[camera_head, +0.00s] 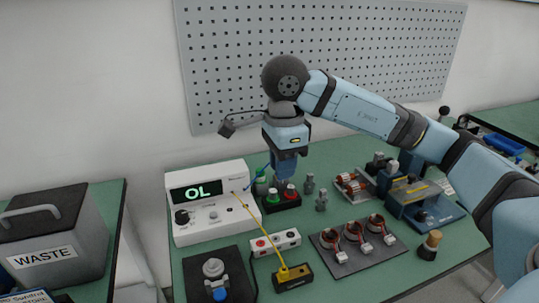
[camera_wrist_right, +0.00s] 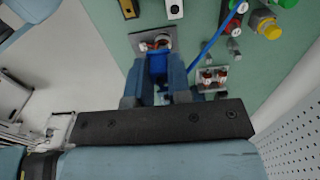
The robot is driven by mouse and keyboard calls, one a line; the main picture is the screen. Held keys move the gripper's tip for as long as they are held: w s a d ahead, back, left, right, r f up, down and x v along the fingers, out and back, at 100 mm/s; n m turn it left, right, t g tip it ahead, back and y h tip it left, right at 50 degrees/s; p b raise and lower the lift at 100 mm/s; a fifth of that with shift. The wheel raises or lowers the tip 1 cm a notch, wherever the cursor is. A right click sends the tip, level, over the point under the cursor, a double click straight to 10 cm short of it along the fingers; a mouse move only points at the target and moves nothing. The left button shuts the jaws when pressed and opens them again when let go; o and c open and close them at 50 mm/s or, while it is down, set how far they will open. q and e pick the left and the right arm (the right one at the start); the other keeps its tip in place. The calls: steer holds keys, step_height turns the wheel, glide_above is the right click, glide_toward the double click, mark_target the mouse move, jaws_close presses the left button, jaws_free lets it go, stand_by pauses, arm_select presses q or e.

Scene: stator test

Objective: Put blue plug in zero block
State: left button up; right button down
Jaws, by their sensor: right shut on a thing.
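My right gripper (camera_head: 287,176) points down above the back middle of the bench. It is shut on the blue plug (camera_wrist_right: 158,48), which shows between its fingers in the wrist view; in the head view the plug itself is hard to make out. A blue cable (camera_wrist_right: 213,42) runs from the plug; part of it shows near the meter in the head view (camera_head: 259,173). A white block (camera_head: 261,246) with red and dark sockets lies at the front middle. A black block (camera_head: 300,282) holding a yellow plug (camera_head: 283,273) lies in front of it. I cannot tell which is the zero block. My left gripper is out of view.
The white meter (camera_head: 215,223) reads OL. A black block with green and red posts (camera_head: 280,207) stands below my gripper. A plate with several copper coils (camera_head: 345,265) lies right of the white block. A grey waste bin (camera_head: 50,240) stands left.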

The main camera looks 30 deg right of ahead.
steer(key=s, duration=0.8)
steer(key=shift+b, duration=0.45)
steer(key=shift+s, duration=0.1)
